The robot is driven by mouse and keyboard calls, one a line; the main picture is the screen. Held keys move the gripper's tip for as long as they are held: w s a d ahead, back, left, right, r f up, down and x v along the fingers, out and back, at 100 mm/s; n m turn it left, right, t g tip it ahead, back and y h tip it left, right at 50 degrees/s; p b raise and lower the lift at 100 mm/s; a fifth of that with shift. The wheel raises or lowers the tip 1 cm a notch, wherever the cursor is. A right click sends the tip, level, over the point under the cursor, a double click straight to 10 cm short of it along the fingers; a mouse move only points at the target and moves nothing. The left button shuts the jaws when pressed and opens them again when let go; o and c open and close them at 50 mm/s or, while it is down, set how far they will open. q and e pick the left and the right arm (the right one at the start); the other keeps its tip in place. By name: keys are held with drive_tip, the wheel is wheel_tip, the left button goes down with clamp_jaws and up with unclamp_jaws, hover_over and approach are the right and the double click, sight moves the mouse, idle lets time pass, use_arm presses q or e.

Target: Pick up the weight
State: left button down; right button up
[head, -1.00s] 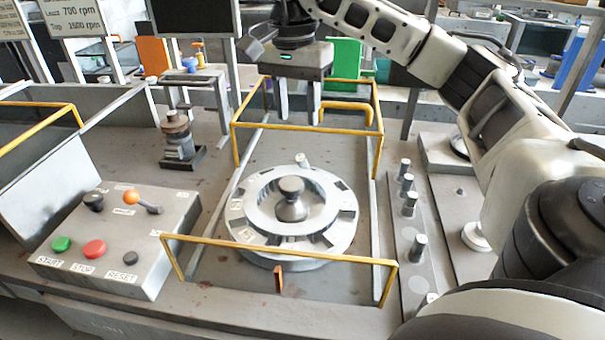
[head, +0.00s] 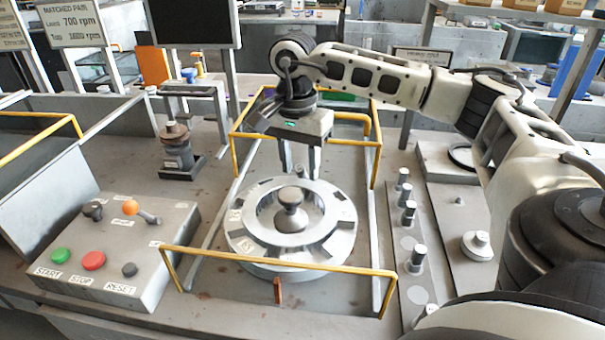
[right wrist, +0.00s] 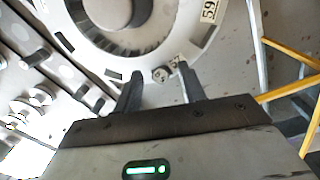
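A small metal weight (head: 299,171) stands on the back rim of the round slotted rotor (head: 247,244). In the right wrist view the weight (right wrist: 160,73) shows near the rotor's edge (right wrist: 103,55), between the tips of my fingers. My right gripper (head: 300,174) points down over the rotor's back rim, with its fingers apart on either side of the weight. In the right wrist view the gripper (right wrist: 160,72) is open, and I see no finger touching the weight. My left gripper is not in view.
Yellow guard rails (head: 280,258) stand in front of and behind the rotor. Several metal pegs (head: 408,214) stand on a strip at the right. A control box (head: 120,235) with buttons is at the left. A small stand (head: 178,155) is behind it.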

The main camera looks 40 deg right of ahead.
clamp_jaws()
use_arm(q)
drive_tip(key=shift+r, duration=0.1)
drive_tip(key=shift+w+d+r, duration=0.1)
use_arm(e)
drive_tip(key=shift+r, duration=0.1)
